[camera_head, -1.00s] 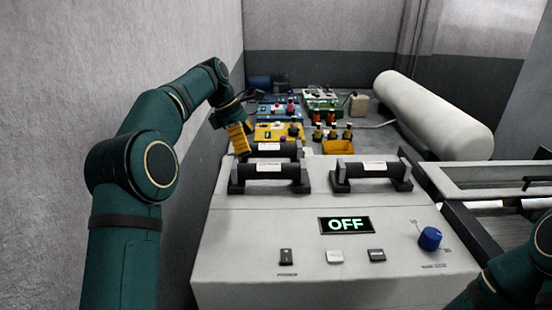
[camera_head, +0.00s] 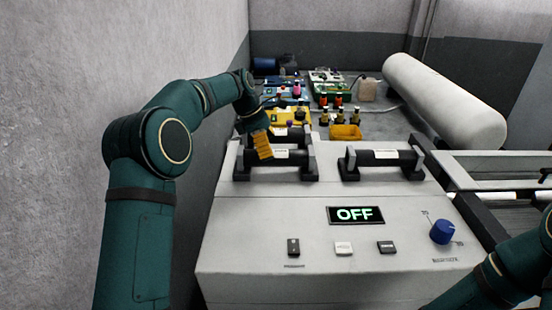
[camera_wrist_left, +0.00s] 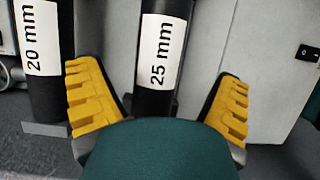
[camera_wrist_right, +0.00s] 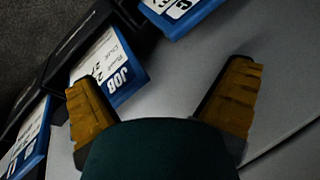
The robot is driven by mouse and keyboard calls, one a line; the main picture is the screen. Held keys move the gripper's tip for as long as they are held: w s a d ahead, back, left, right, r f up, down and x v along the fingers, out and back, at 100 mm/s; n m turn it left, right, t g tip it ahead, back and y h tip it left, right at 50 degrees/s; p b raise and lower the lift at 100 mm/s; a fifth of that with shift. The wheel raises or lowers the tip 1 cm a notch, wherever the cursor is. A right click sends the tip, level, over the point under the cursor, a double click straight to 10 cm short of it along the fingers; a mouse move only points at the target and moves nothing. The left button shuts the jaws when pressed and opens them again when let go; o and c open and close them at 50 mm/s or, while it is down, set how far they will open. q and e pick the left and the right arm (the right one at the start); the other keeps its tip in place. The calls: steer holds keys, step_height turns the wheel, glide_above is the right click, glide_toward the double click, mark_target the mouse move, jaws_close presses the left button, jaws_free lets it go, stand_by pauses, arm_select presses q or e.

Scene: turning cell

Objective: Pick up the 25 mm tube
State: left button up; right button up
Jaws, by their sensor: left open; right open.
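My left gripper is open; contact with the tube is not visible. A black 20 mm tube (camera_wrist_left: 42,70) lies beside it, left in that view. In the head view, my left gripper (camera_head: 262,146) is over the left pair of tubes; the nearer (camera_head: 290,154) appears to be the 25 mm one. My right gripper (camera_wrist_right: 165,100) is open and empty; the head view does not show it.
Another black tube (camera_head: 386,156) rests in holders to the right. The grey machine panel has an OFF display (camera_head: 355,214) and a blue knob (camera_head: 441,231). Blue-edged job cards (camera_wrist_right: 118,72) lie by my right gripper.

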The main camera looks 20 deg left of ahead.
mark_target(276, 159)
arm_select(q)
steer(key=x, duration=0.5)
steer(key=shift+w+d, duration=0.15)
steer(key=c, duration=1.4)
